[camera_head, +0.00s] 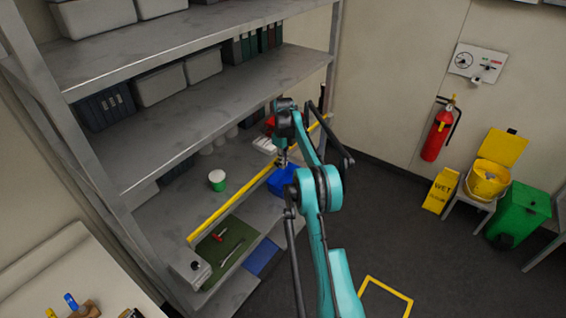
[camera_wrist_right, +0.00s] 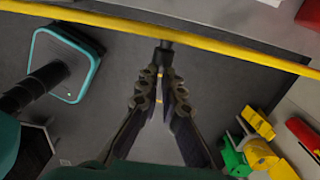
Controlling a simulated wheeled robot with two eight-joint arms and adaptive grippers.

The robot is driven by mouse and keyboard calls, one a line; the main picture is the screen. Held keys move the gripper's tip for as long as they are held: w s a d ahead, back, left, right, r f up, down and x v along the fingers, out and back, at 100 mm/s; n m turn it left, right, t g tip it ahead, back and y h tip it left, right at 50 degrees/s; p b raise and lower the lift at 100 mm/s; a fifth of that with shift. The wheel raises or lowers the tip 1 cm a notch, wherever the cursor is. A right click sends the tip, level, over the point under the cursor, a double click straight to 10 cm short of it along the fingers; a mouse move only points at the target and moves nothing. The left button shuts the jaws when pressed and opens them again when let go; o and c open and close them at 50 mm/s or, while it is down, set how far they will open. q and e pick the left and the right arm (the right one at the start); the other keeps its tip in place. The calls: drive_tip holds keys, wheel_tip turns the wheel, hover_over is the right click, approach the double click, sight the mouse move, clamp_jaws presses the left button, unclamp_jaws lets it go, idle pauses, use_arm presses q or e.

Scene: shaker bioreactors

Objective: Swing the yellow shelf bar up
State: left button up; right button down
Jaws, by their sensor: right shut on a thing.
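The yellow shelf bar (camera_head: 232,201) runs along the front of the middle-height shelf in the head view, from a grey bracket box (camera_head: 188,266) at the near left to the far right post. It crosses the top of the right wrist view (camera_wrist_right: 230,48), with a short dark knob (camera_wrist_right: 166,45) on it. My right gripper (camera_head: 282,158) is at the bar, partly hidden by its own arm. In the wrist view its fingertips (camera_wrist_right: 165,68) are closed together at the knob. My left gripper is not in view.
A green mat (camera_head: 226,250) with tools lies below the bar. Grey shelves with bins stand above. A fire extinguisher (camera_head: 437,131) and green bin (camera_head: 518,215) are at right.

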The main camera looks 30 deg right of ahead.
drive_tip(key=shift+w+a+r, duration=0.2)
drive_tip(key=shift+w+a, duration=0.1)
drive_tip(key=shift+a, duration=0.1)
drive_tip(key=shift+r, duration=0.1)
wheel_tip(320, 180, up, 7)
drive_tip(key=shift+s+d, duration=0.3)
drive_tip(key=shift+d, duration=0.05)
idle(0.5)
drive_tip(key=shift+s, duration=0.15)
